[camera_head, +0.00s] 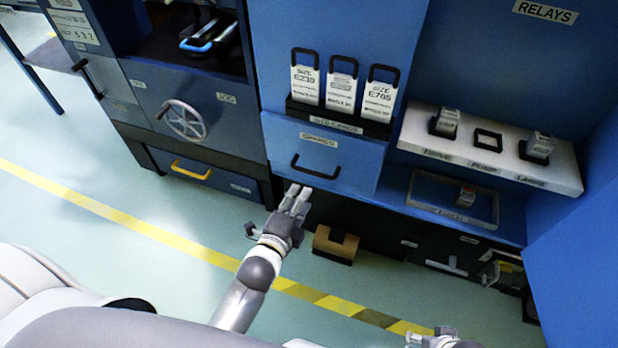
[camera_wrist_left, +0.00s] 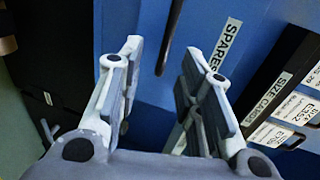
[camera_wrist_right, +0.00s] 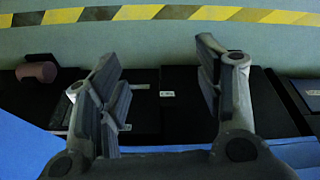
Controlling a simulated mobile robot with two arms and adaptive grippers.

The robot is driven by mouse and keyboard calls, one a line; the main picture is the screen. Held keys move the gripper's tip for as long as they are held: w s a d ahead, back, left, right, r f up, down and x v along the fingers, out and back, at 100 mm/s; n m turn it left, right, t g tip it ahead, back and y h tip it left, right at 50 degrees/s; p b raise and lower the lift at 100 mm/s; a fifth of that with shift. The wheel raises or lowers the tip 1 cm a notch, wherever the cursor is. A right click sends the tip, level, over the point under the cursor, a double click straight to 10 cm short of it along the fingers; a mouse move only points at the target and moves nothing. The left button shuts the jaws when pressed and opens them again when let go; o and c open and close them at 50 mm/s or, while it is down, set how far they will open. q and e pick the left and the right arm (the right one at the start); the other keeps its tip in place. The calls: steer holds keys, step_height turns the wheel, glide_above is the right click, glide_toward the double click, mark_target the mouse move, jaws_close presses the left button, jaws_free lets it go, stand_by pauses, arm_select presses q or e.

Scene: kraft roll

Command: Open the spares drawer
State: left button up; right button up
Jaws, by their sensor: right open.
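The spares drawer (camera_head: 348,160) is a blue front, apparently closed, with a SPARES label and a dark bar handle (camera_head: 316,174). My left gripper (camera_head: 297,192) is just below and to the left of the handle in the head view. In the left wrist view its jaws (camera_wrist_left: 160,62) are open and empty. The dark handle (camera_wrist_left: 169,38) lies beyond the fingertips, in line with the gap between them. My right gripper (camera_head: 440,334) is only partly visible at the bottom edge of the head view. In the right wrist view its jaws (camera_wrist_right: 158,60) are open and empty.
Size cards stand in a holder (camera_head: 338,118) above the drawer. A white relay tray (camera_head: 487,151) and a shallow tray (camera_head: 453,199) are to the right. A handwheel (camera_head: 184,119) is on the left cabinet.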

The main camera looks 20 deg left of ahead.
mark_target(312, 172)
arm_select(q)
steer(key=shift+a+r+b+x, duration=0.15)
steer(key=shift+b+x, duration=0.25)
steer(key=shift+x, duration=1.4)
steer(key=shift+r+b+x, duration=0.15)
steer(key=shift+b+x, duration=0.3)
steer(key=shift+x, duration=1.35)
steer(key=shift+a+r+b+x, duration=0.15)
steer(key=shift+b+x, duration=0.25)
steer(key=shift+x, duration=1.4)
arm_select(e)
steer(key=w+v, duration=0.1)
steer(key=v, duration=0.8)
steer(key=shift+r+t, duration=0.2)
steer(key=shift+t, duration=0.1)
arm_select(q)
steer(key=shift+w+d, duration=0.1)
steer(key=shift+d, duration=0.05)
arm_select(e)
steer(key=shift+s, duration=0.1)
arm_select(q)
jaws_close()
